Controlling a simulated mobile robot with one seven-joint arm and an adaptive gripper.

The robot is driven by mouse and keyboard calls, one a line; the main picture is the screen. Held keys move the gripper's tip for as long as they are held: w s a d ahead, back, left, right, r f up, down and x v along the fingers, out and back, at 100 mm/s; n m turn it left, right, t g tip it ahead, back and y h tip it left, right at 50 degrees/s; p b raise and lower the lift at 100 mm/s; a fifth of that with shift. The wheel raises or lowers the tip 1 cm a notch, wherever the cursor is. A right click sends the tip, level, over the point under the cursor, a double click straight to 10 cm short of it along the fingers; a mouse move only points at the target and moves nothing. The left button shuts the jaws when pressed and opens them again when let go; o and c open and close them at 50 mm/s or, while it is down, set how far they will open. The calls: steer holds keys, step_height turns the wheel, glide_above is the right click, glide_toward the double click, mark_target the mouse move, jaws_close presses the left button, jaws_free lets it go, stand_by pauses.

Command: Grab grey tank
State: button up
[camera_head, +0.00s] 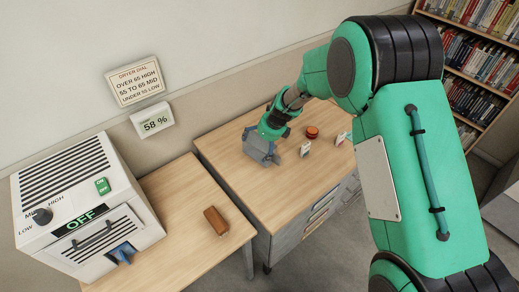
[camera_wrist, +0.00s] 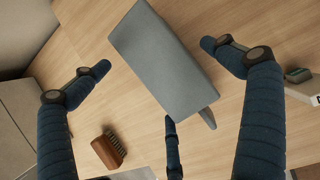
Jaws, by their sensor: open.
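The grey tank (camera_wrist: 160,55) is a smooth box with a small tab at its lower end. It lies on the wooden top of the drawer cabinet. It also shows in the head view as a grey-blue shape (camera_head: 260,147), partly covered by my gripper (camera_head: 272,128). In the wrist view my gripper (camera_wrist: 155,62) is open, with fingers on the left and right of the tank and one near its lower end. I see gaps at the left finger; whether the right and lower fingers touch the tank I cannot tell.
A white dryer (camera_head: 85,205) reading OFF stands on the left table, with a brown brush (camera_head: 216,220) near that table's edge. A red button (camera_head: 312,131) and small cards (camera_head: 305,149) sit right of the tank. Bookshelves (camera_head: 478,60) stand at far right.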

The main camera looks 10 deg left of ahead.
steer(key=b+x, duration=0.1)
steer(key=x, duration=0.2)
steer(key=shift+d+f, duration=0.1)
steer(key=shift+f, duration=0.2)
steer(key=shift+w+a+f+b, duration=0.25)
steer(key=shift+f+b, duration=0.1)
steer(key=shift+f, duration=0.25)
steer(key=shift+s, duration=0.1)
steer(key=c, duration=1.4)
